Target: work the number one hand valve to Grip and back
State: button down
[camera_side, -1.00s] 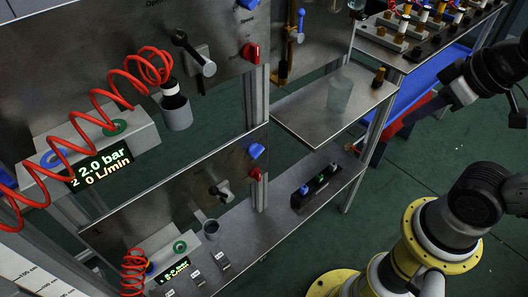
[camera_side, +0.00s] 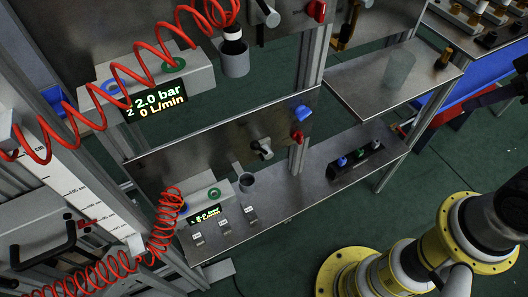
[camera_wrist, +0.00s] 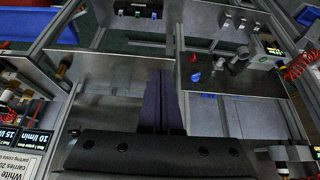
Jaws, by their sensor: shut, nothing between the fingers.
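The lower panel (camera_side: 215,140) carries a small hand lever (camera_side: 262,149), with a blue knob (camera_side: 302,112) and a red knob (camera_side: 298,138) to its right. The same lever shows in the wrist view (camera_wrist: 240,59). A larger lever (camera_side: 266,14) on the upper panel is cut by the top edge. I cannot tell which one is number one, and no Grip label is readable. My gripper (camera_wrist: 158,108) is shut and empty in the wrist view. Its two dark fingers lie together, apart from the panel and levers.
An upper display (camera_side: 158,100) reads 2.0 bar, 0 L/min. Red coiled hoses (camera_side: 120,80) hang at left. A black block with coloured buttons (camera_side: 355,160) sits on the lower bench (camera_side: 285,205). Green floor (camera_side: 405,205) lies clear in front.

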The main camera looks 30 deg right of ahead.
jog(key=w+a+f+n+t+y, duration=0.2)
jog(key=w+a+f+n, duration=0.3)
jog(key=w+a+n, duration=0.35)
jog(key=w+a+f+n+t+y, duration=0.1)
jog(key=w+a+f+n+y, duration=0.4)
jog(key=w+a, duration=0.55)
jog(key=s+a+f+n+t, duration=0.2)
jog(key=s+a+f+n, duration=0.1)
jog(key=a+f+n, duration=0.2)
jog(key=s+a+f+n+t, duration=0.2)
jog(key=s+a+f+n, duration=0.1)
jog(key=f+n, duration=0.6)
jog(key=shift+s+a+f+n+t, duration=0.2)
jog(key=shift+a+n+t, duration=0.3)
jog(key=shift+a, duration=0.35)
